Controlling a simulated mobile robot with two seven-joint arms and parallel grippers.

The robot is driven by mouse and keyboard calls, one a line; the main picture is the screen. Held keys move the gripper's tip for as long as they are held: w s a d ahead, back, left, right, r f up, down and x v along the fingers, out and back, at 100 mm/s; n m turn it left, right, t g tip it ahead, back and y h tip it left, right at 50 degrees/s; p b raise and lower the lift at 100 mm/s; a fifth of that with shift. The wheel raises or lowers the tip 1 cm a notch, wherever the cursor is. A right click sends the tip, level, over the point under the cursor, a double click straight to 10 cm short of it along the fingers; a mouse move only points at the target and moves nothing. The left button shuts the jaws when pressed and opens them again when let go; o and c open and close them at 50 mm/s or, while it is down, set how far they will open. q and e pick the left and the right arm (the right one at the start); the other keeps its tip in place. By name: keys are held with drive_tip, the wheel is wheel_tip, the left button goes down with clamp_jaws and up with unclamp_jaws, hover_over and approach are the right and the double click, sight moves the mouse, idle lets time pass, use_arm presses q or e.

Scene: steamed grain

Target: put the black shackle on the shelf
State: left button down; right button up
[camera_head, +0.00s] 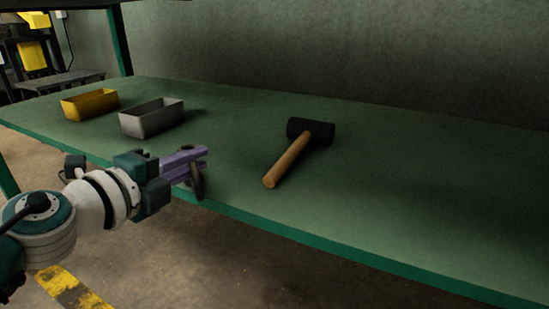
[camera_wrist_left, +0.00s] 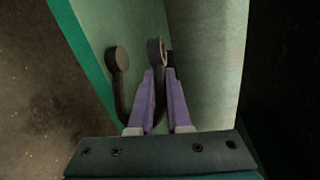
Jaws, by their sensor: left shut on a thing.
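The black shackle (camera_head: 197,183) is held at the tips of my left gripper (camera_head: 206,158), at the front edge of the green shelf (camera_head: 350,205). In the left wrist view the shackle (camera_wrist_left: 119,62) shows as a dark U shape with round ends. One arm of it passes between the purple fingers of my left gripper (camera_wrist_left: 163,78), which are shut on it. In the head view it hangs down in front of the shelf edge; I cannot tell if it touches the shelf. My right gripper is in neither view.
A mallet (camera_head: 311,130) with a black head and wooden handle lies mid-shelf. A grey metal bin (camera_head: 150,122) and a yellow bin (camera_head: 90,107) stand at the left. The shelf's right part and the front strip near the mallet are clear. A green post (camera_head: 120,42) rises at the back left.

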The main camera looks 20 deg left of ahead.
use_arm(q)
drive_tip(key=shift+r, duration=0.2)
drive_tip(key=shift+f, duration=0.1)
drive_tip(key=shift+f, duration=0.15)
drive_tip(key=c, duration=0.9)
unclamp_jaws()
drive_tip(key=shift+o, duration=0.2)
